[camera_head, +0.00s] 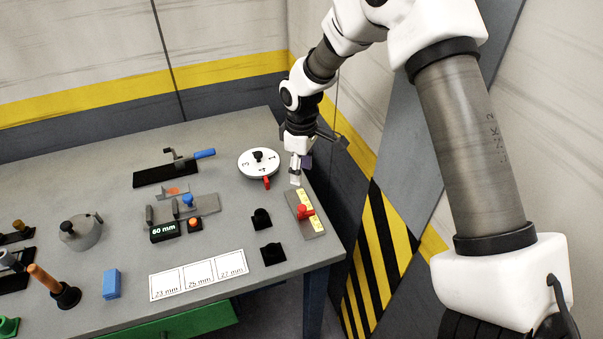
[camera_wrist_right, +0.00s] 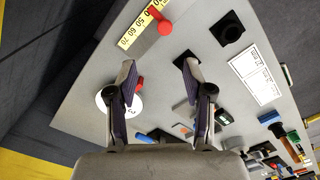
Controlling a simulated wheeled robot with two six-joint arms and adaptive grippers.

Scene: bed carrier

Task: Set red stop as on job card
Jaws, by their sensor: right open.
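The red stop (camera_head: 305,210) is a red knob on a grey plate with a yellow scale (camera_head: 302,198) at the right end of the table. In the right wrist view the red stop (camera_wrist_right: 165,28) sits beside the yellow scale (camera_wrist_right: 140,26), where 50, 60 and 70 can be read. A black block (camera_head: 163,232) reads "60 mm"; I cannot tell whether it is the job card. My right gripper (camera_head: 300,172) is open and empty, above the table just behind the scale plate. In its wrist view the open fingers (camera_wrist_right: 157,70) are apart from the red stop. My left gripper is not in view.
A white numbered dial (camera_head: 250,169) with a red tab is left of my right gripper. Two black holders (camera_head: 271,252) stand left of the scale plate. A white card (camera_head: 199,275) reads 23, 25 and 27 mm. The striped wall is close on the right.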

